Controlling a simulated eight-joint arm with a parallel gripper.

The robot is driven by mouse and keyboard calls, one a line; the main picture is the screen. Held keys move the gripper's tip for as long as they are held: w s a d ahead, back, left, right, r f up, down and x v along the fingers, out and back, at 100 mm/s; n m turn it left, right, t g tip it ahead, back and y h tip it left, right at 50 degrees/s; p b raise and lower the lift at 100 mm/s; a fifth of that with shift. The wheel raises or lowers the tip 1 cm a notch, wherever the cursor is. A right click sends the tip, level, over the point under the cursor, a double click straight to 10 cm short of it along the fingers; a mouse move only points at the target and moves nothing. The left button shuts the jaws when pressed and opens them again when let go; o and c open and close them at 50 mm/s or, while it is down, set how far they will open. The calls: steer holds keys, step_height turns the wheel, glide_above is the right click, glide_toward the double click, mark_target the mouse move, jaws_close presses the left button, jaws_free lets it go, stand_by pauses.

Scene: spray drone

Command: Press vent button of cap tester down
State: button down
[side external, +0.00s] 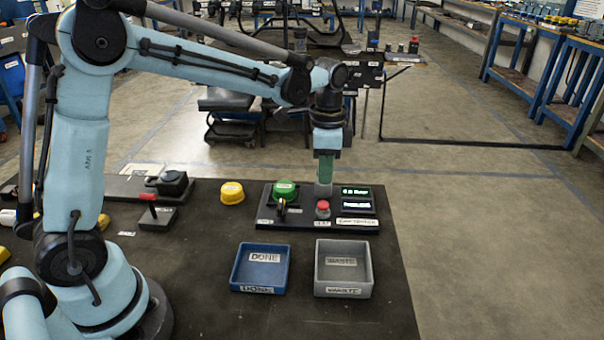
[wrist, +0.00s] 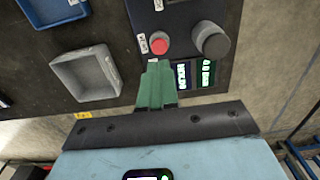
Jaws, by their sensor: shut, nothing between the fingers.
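The cap tester (side external: 300,222) is a black base on the dark table. Its red button (side external: 322,208) has a small label; I take it as the vent button. It also shows in the wrist view (wrist: 159,45). A green cap (side external: 285,188) sits at the tester's left, and a grey post (side external: 323,190) stands behind the button. My gripper (side external: 326,178) is shut and empty, pointing down above the tester. In the wrist view its green fingertips (wrist: 158,64) appear just beside the red button. Their height is unclear; the button looks unpressed.
Two lit displays (side external: 357,198) are at the tester's right. A blue DONE tray (side external: 240,282) and a grey WASTE tray (side external: 368,272) lie in front. A yellow cap (side external: 232,193) and a red-handled device (side external: 155,218) are to the left. The table front is mostly clear.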

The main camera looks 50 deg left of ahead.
step_height(320, 180, up, 7)
stand_by(0.3)
stand_by(0.7)
steer(key=s+f+n+t, duration=0.2)
steer(key=s+n+t, duration=0.1)
steer(key=s, duration=0.4)
steer(key=s+a+f+n+t, duration=0.1)
steer(key=s+n+t, duration=0.3)
steer(key=s+n, duration=0.2)
steer(key=shift+s+a+f, duration=0.3)
steer(key=shift+s+f, duration=0.05)
steer(key=shift+s, duration=0.4)
